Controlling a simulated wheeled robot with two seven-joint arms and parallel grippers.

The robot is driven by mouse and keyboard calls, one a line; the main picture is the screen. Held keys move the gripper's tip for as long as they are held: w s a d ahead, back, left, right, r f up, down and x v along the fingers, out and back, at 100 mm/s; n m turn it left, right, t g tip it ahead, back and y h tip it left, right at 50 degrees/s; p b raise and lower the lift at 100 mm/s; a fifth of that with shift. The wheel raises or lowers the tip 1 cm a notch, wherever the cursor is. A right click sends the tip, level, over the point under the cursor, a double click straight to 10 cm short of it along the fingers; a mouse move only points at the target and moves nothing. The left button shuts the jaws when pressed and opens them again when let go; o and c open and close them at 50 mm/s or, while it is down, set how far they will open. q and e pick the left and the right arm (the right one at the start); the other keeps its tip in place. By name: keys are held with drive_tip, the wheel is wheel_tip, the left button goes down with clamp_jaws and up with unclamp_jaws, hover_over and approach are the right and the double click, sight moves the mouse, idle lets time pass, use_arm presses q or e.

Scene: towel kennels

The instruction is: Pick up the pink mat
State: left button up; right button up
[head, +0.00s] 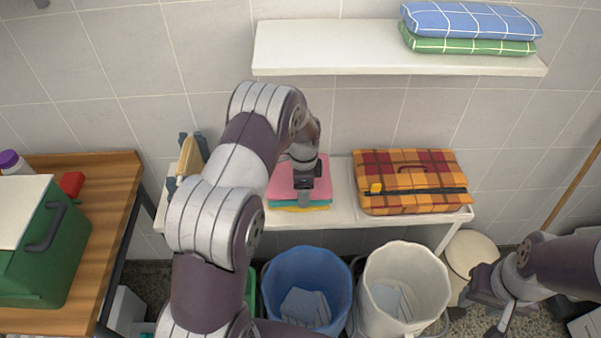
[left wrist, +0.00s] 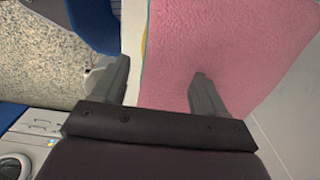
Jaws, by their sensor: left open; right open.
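The pink mat (head: 282,178) lies flat on top of a stack, over a teal and a yellow mat (head: 300,208), on a white bench. My left arm hides part of it. My left gripper (head: 304,196) is over the front edge of the stack, open and empty. In the left wrist view the pink mat (left wrist: 240,45) fills the upper right. The left gripper (left wrist: 162,85) has one finger over the mat and the other outside its edge. Contact cannot be told. My right gripper (head: 492,300) is open at the lower right, away from the mat.
An orange plaid case (head: 412,180) sits right of the stack on the bench (head: 340,210). Blue (head: 307,262) and white (head: 400,255) buckets stand in front below. A shelf (head: 340,50) with folded cushions (head: 470,22) is above. A green box (head: 45,250) stands on a wooden table at left.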

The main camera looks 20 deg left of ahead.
use_arm(q)
drive_tip(key=shift+s+a+r, duration=0.1)
drive_tip(key=shift+s+a, duration=0.1)
drive_tip(key=shift+s, duration=0.1)
drive_tip(key=shift+c, duration=0.6)
drive_tip(key=shift+s+a, duration=0.1)
drive_tip(key=c, duration=1.1)
drive_tip(key=shift+w, duration=0.2)
drive_tip(key=shift+c, duration=0.5)
drive_tip(key=shift+d, duration=0.2)
use_arm(e)
drive_tip(key=shift+s+a, duration=0.15)
drive_tip(key=shift+s, duration=0.05)
drive_tip(key=shift+a, duration=0.1)
